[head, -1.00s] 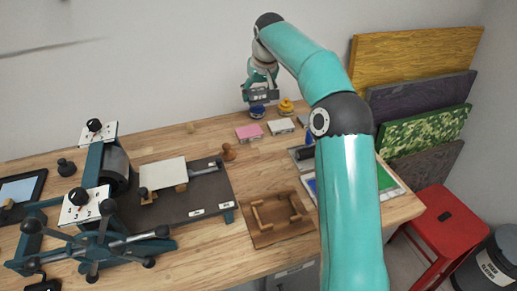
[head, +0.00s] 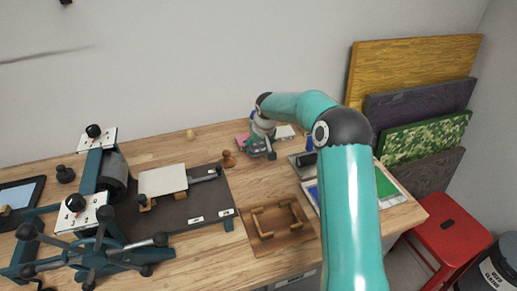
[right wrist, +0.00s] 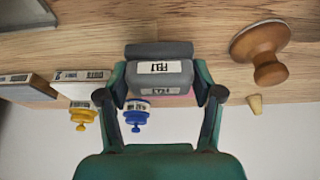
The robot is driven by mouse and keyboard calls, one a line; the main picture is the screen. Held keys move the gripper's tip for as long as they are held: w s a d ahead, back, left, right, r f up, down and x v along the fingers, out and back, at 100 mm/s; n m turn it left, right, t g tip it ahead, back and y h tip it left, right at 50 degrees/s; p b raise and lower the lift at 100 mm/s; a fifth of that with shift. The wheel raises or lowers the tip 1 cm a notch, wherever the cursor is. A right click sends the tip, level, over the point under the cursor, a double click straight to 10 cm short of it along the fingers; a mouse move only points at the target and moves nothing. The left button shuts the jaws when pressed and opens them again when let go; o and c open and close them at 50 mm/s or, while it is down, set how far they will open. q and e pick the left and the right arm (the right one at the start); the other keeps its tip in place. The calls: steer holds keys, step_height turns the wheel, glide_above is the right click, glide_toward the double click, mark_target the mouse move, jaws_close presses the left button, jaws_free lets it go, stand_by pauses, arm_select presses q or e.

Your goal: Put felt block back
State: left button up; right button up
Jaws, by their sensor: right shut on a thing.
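My right gripper (head: 262,148) is low over the back middle of the bench. In the right wrist view, its fingers (right wrist: 160,92) are shut on a dark grey felt block (right wrist: 160,74) with white labels. A strip of pink shows just past the block, so it is over or beside the pink pad (head: 242,140). Whether the block touches the bench or the pad cannot be told. A wooden frame of pegs on a board (head: 255,240) stands empty to the front right of the gripper. My left gripper does not show.
A wooden knob (head: 228,160) stands close left of the gripper. The right wrist view shows a white labelled pad (right wrist: 85,86), a yellow-lidded jar (right wrist: 84,116) and a blue-lidded jar (right wrist: 135,116) near the fingers. A press (head: 115,170) fills the left.

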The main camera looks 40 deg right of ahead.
steer(key=shift+f, duration=0.75)
steer(key=o, duration=1.1)
steer(key=shift+f, duration=0.1)
steer(key=b+v, duration=0.1)
steer(key=v, duration=1.1)
steer(key=shift+s, duration=0.1)
